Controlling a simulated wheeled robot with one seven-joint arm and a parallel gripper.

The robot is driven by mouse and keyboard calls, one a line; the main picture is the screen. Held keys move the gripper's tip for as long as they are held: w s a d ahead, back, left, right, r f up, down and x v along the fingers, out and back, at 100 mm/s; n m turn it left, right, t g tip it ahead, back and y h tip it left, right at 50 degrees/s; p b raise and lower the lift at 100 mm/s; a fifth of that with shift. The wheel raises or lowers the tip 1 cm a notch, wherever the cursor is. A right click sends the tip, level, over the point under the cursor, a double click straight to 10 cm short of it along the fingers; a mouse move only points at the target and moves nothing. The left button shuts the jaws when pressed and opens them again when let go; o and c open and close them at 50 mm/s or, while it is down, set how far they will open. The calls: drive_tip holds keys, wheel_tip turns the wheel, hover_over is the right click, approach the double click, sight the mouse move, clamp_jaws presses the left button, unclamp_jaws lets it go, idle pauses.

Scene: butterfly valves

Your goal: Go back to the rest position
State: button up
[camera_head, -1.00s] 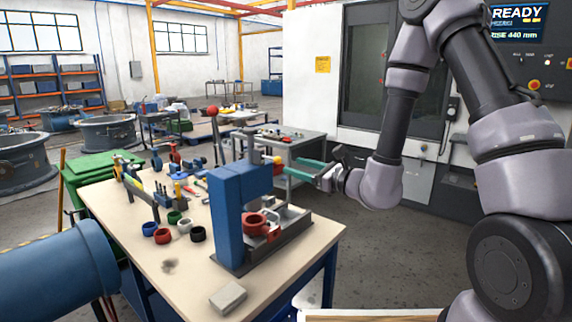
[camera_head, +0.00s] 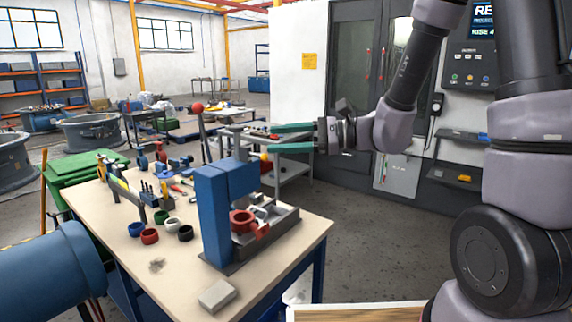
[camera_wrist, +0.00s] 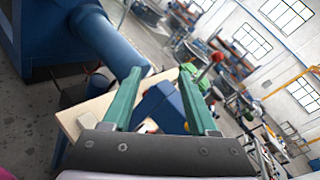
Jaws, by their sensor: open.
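My gripper (camera_head: 291,138) has two green fingers spread apart with nothing between them. In the head view it hangs in the air, pointing left, above and behind the right end of the workbench (camera_head: 291,251). The fingers also show in the wrist view (camera_wrist: 160,98), where the blue press-like fixture (camera_wrist: 160,106) appears beyond and between them. In the head view the blue fixture (camera_head: 211,214) stands on the bench, apart from the gripper, with a red ring-shaped part (camera_head: 243,222) on its grey base.
Several coloured rings, including a red one (camera_head: 149,236), lie on the bench beside hand tools. A grey block (camera_head: 217,295) lies at its front edge. A large blue cylinder (camera_head: 48,272) is at the left front. A grey machine (camera_head: 372,80) stands behind my arm. Floor right of the bench is clear.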

drive_tip(key=s+d+r+n+g+h, duration=0.2)
drive_tip(key=s+d+n+h, duration=0.4)
drive_tip(key=s+d+n, duration=0.15)
drive_tip(key=d+r+n+t+h, duration=0.1)
drive_tip(key=d+r+t+h, duration=0.2)
drive_tip(key=d, duration=0.6)
drive_tip(key=s+d+r+t+h, duration=0.1)
drive_tip(key=d+r+t+h, duration=0.2)
drive_tip(key=d, duration=0.6)
drive_tip(key=t+h, duration=0.1)
drive_tip(key=h, duration=0.1)
drive_tip(key=shift+r+n+h, duration=0.3)
drive_tip(key=shift+r+n, duration=0.05)
drive_tip(key=shift+r, duration=0.05)
drive_tip(key=shift+d, duration=0.1)
drive_tip(key=shift+c, duration=0.7)
